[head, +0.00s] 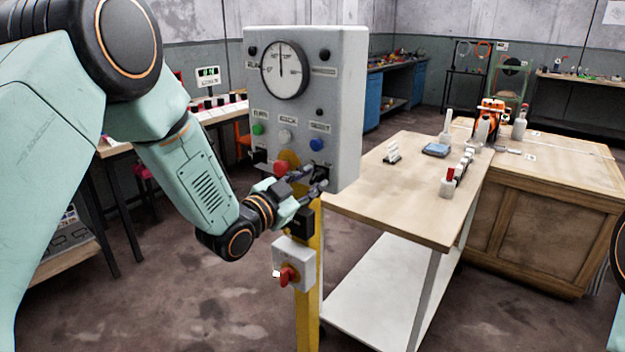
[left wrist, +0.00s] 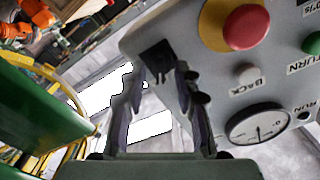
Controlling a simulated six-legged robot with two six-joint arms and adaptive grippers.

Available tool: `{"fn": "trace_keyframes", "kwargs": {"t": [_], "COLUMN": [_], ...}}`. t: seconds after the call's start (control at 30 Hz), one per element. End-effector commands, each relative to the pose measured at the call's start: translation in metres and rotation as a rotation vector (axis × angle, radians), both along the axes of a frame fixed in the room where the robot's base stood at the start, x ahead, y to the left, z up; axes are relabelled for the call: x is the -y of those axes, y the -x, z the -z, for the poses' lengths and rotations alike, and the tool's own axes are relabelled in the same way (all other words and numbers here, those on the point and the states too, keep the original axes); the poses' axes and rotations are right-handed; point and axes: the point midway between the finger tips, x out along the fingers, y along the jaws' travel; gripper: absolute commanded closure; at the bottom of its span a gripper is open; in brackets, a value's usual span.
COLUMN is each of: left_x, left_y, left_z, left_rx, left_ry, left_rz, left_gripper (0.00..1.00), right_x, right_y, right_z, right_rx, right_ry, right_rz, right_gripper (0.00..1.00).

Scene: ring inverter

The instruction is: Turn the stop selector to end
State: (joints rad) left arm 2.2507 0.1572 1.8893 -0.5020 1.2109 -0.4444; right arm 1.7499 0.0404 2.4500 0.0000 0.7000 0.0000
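The grey control panel (head: 345,100) stands upright on a yellow post. A black square part (left wrist: 158,58), which looks like the stop selector, is on the panel's lower right; my gripper hides it in the head view. My left gripper (head: 318,180) is at the panel's lower front edge. In the left wrist view its two fingers (left wrist: 158,85) are apart, with the black part between or just beyond their tips. Contact cannot be told, nor can the selector's setting. My right gripper is not in view.
A red stop button on yellow (left wrist: 245,27) is close beside the fingers. Green, white and blue (head: 317,144) buttons and a dial (head: 284,70) are above. A grey box with a red handle (head: 288,275) is below. A wooden-topped table (head: 400,200) stands to the right.

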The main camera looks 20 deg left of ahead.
Motion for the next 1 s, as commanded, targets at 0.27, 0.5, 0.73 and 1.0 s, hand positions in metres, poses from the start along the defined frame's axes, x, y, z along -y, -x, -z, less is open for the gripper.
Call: {"fn": "trace_keyframes", "kwargs": {"t": [0.27,0.5,0.73,1.0], "left_x": [0.0039,0.0033,0.0029,0.0033], "left_y": [-0.0121,-0.0126,-0.0124,-0.0121], "left_z": [-0.0002,-0.0002,0.0002,0.0002], "left_rx": [0.000,0.000,-0.002,-0.004], "left_ry": [0.001,0.001,0.001,0.007], "left_rz": [0.001,0.001,0.000,0.001], "left_gripper": [0.68,0.75,0.94,1.00], "right_x": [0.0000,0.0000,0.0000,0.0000], "right_y": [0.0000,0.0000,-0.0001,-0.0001], "right_z": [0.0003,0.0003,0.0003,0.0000], "right_rx": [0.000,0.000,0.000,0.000], "right_ry": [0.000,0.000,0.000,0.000], "right_rz": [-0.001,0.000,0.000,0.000], "right_gripper": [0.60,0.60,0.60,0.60]}}
